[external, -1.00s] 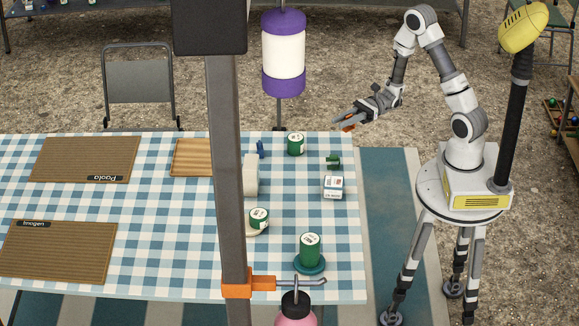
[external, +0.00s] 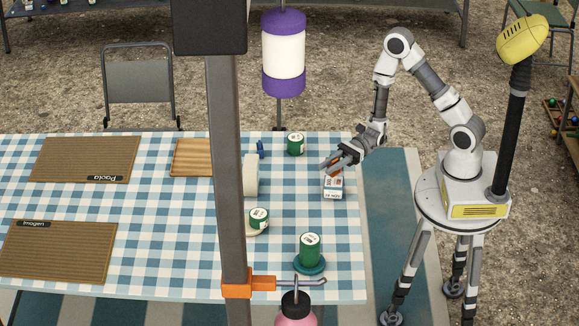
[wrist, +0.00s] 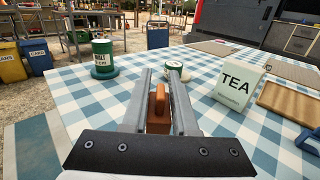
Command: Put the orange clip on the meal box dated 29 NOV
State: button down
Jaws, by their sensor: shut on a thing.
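My gripper (external: 331,166) is shut on the orange clip (wrist: 158,105), which stands between the two fingers in the wrist view. Whether the clip touches the box I cannot tell. The box is not clearly seen in the wrist view.
Green tins stand on the checked table: one at the back (external: 296,145), one on a pale dish (external: 259,217), one on a teal coaster (external: 309,250). A white TEA box (wrist: 236,88) and a wooden board (wrist: 291,105) are nearby. A grey post (external: 228,180) blocks part of the external view.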

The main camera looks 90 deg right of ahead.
jog(key=shift+f+b, duration=0.35)
jog(key=shift+f, duration=1.05)
jog(key=shift+f, duration=0.15)
jog(key=c, duration=0.7)
grip_release()
jog(key=shift+s+d+r, duration=0.2)
jog(key=shift+d, duration=0.05)
jog(key=p+v, duration=0.2)
jog(key=v, duration=0.9)
jog(key=shift+s+d, duration=0.1)
jog(key=shift+s, duration=0.1)
